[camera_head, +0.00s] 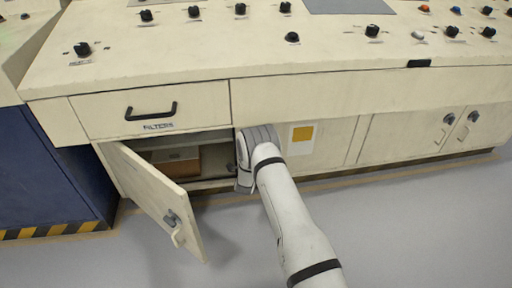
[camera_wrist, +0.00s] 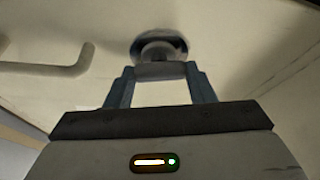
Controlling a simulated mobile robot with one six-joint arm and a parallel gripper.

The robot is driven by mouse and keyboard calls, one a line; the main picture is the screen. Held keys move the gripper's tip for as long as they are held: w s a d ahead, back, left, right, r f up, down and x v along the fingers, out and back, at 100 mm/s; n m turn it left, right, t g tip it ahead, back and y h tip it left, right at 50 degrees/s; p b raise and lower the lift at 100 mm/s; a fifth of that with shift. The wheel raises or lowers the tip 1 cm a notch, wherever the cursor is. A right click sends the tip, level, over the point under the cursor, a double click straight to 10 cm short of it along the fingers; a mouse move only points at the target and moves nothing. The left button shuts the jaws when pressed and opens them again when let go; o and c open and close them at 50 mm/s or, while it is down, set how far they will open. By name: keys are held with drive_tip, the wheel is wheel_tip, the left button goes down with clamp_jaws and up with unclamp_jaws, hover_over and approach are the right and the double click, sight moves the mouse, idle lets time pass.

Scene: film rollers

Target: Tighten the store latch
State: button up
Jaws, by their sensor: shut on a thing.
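My gripper (camera_wrist: 160,72) is shut on a latch (camera_wrist: 165,42) in the wrist view. The latch has a round metallic base on a pale panel, and its grip part lies between my two fingertips. In the head view my wrist is at the right edge of the open compartment, in front of the pale cabinet front, and it hides the latch and my fingertips. The left cabinet door (camera_head: 150,190) stands swung open, with a metal latch (camera_head: 172,217) and a pale handle (camera_head: 180,238) on it.
A pale handle (camera_wrist: 50,68) shows at the left in the wrist view. A brown box (camera_head: 175,162) lies in the open compartment. A drawer (camera_head: 150,108) with a black handle is shut above it. Closed doors (camera_head: 410,135) stand at right. The grey floor (camera_head: 400,230) is clear.

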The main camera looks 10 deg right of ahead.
drive_tip(key=shift+m+g, duration=0.4)
drive_tip(key=shift+m, duration=0.7)
drive_tip(key=o, duration=1)
drive_tip(key=p+v, duration=0.2)
drive_tip(key=v, duration=0.5)
drive_tip(key=shift+s+a+r, duration=0.1)
drive_tip(key=shift+s+a, duration=0.05)
drive_tip(key=shift+s, duration=0.25)
